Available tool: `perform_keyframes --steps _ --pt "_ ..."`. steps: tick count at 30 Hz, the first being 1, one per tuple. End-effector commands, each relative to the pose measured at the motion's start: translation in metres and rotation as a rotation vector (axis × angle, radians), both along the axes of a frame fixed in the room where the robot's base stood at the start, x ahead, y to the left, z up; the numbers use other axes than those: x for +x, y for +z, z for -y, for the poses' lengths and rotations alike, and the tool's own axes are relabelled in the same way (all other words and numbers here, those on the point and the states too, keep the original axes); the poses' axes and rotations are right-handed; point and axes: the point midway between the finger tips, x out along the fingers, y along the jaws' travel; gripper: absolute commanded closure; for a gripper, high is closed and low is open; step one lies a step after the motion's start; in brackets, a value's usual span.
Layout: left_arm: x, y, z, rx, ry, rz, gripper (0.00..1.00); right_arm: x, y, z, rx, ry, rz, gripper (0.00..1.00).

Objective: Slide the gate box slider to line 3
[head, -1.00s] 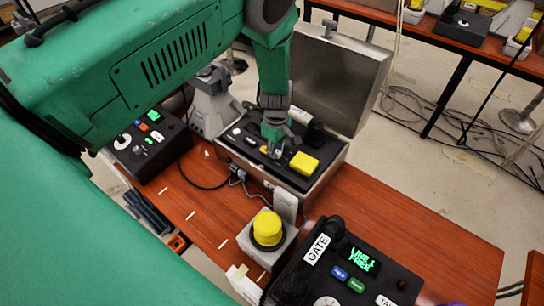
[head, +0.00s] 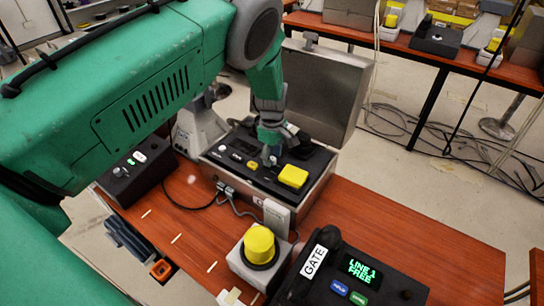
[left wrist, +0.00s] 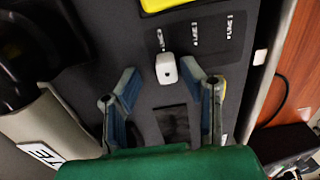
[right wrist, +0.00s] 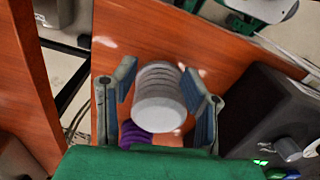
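The gate box (head: 215,158) is a dark panel in an open silver case at the middle of the head view. In the left wrist view a small white slider knob (left wrist: 166,68) sits on the dark panel, with short printed line marks (left wrist: 195,33) beside it, too small to read. My left gripper (left wrist: 158,76) is open, with its fingers on either side of the knob; a gap shows at the left finger. In the head view it (head: 268,158) reaches down over the panel. My right gripper (right wrist: 159,80) is open, with a grey ribbed cylinder (right wrist: 158,100) showing between its fingers; contact is unclear.
A yellow block (head: 293,176) is on the panel near my left gripper. A yellow button (head: 259,243) stands in front of the case. A black console (head: 385,288) reading "LINE 1 FREE" is at the bottom right. The table's right part (head: 410,225) is clear.

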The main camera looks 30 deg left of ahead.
Motion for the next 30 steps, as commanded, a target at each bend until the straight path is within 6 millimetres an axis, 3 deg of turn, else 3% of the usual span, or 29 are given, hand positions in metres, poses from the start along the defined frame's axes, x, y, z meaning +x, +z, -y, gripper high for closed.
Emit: perform_keyframes --steps 7,21,30 --pt "0.000 0.010 0.000 0.000 0.000 0.001 0.64 -0.003 0.001 0.000 0.000 0.000 0.003 0.60" --pt "0.002 0.100 0.000 0.000 0.000 0.000 0.64 -0.003 0.001 0.000 0.000 0.000 0.003 0.60" --pt "0.002 0.118 0.000 0.000 0.000 -0.003 0.64 -0.002 0.001 0.000 0.000 0.000 0.003 0.60"
